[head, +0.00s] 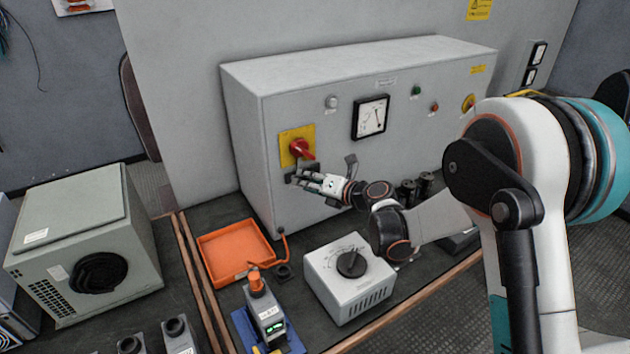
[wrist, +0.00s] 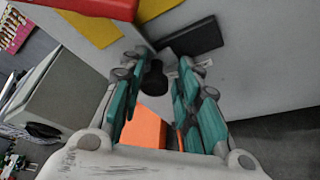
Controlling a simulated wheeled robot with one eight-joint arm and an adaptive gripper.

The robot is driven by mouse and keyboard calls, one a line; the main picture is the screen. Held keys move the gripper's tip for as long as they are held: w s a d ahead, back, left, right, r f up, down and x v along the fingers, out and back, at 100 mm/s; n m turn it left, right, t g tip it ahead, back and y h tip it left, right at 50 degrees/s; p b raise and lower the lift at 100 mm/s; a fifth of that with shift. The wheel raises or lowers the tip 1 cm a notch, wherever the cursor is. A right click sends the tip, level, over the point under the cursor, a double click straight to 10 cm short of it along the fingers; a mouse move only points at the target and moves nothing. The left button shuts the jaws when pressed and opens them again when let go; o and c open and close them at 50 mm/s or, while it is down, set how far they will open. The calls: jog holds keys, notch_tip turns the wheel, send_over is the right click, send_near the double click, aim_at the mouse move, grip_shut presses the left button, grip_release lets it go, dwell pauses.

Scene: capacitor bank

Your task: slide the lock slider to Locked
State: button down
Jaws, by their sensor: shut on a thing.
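The lock slider shows in the wrist view as a black knob (wrist: 155,80) beside a dark plate (wrist: 195,38) on the grey cabinet face. My gripper (head: 303,177) is at the slider, just below the red rotary handle (head: 301,148) and its yellow plate (head: 287,137). In the wrist view my gripper (wrist: 157,70) has its fingers on either side of the knob and is shut on it. In the head view the fingers cover most of the slider, so its exact position and any Locked marking cannot be read.
The cabinet (head: 340,85) carries a dial meter (head: 371,117) and small lamps. Below on the bench are an orange tray (head: 225,268), a white box with a black knob (head: 325,268) and a handheld meter (head: 266,315). A grey unit (head: 75,215) stands at left.

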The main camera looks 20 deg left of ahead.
jog(key=shift+s+a+r, duration=0.15)
jog(key=shift+s+a, duration=0.05)
jog(key=shift+a, duration=0.15)
jog(key=c, duration=1.4)
grip_release()
jog(key=shift+a, duration=0.1)
jog(key=shift+o, duration=0.2)
jog(key=shift+s+a, duration=0.15)
jog(key=shift+s, duration=0.05)
jog(key=shift+d, duration=0.2)
jog(key=shift+d, duration=0.25)
jog(key=v, duration=1.1)
jog(key=shift+d, duration=0.15)
